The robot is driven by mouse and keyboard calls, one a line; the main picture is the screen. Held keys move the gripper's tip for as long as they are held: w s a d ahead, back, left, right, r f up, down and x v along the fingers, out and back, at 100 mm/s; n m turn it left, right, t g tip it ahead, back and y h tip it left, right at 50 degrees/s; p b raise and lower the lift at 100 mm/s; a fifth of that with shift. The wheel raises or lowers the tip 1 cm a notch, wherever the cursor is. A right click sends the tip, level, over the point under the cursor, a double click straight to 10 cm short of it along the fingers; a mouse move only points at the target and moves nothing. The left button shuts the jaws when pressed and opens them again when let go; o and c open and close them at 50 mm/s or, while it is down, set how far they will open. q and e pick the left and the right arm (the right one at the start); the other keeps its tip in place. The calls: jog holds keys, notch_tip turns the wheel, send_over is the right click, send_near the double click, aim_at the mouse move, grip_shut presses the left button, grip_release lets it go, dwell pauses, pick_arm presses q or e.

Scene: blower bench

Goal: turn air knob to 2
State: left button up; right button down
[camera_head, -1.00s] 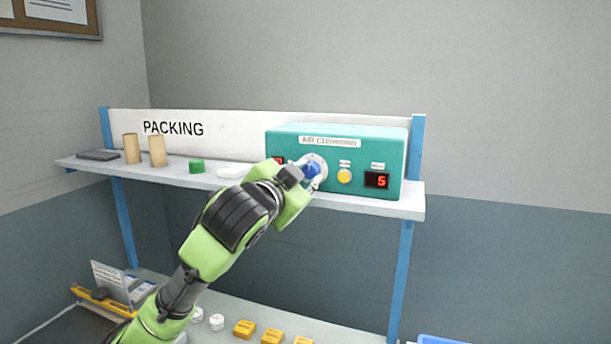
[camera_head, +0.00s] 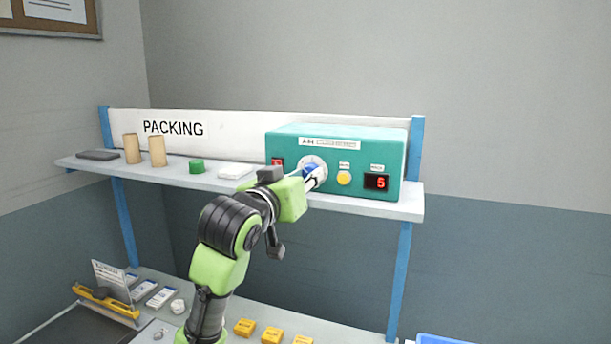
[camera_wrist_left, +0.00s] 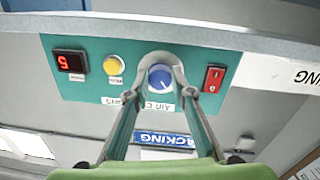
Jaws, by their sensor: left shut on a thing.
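The teal air cushion machine (camera_head: 390,155) stands on the right part of the shelf. Its blue air knob (camera_head: 310,168) sits on a pale round dial on the front face. My left gripper (camera_head: 312,177) is at the knob, its fingers shut on it. In the left wrist view, which is upside down, the knob (camera_wrist_left: 160,78) shows a white pointer line between the two fingertips. The red display (camera_head: 377,182) reads 5. A yellow button (camera_head: 344,178) lies between knob and display. A red switch (camera_head: 277,163) is left of the knob. My right gripper is not in view.
The white shelf (camera_head: 240,187) also holds a green round item (camera_head: 197,166), a white flat item (camera_head: 236,171), two cardboard tubes (camera_head: 157,151) and a dark flat item (camera_head: 98,155). Yellow blocks (camera_head: 272,336) lie on the bench below. A blue post (camera_head: 400,270) supports the shelf's right side.

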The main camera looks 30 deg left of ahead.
pick_arm(q)
jog(key=shift+f+n, duration=0.2)
jog(key=shift+n, duration=0.3)
jog(key=o, duration=1.1)
jog(key=shift+r, duration=0.1)
jog(key=shift+s, duration=0.1)
jog(key=s+d, duration=0.1)
jog(key=s, duration=0.6)
jog(key=shift+s+d, duration=0.15)
jog(key=shift+d, duration=0.05)
jog(key=shift+r, duration=0.1)
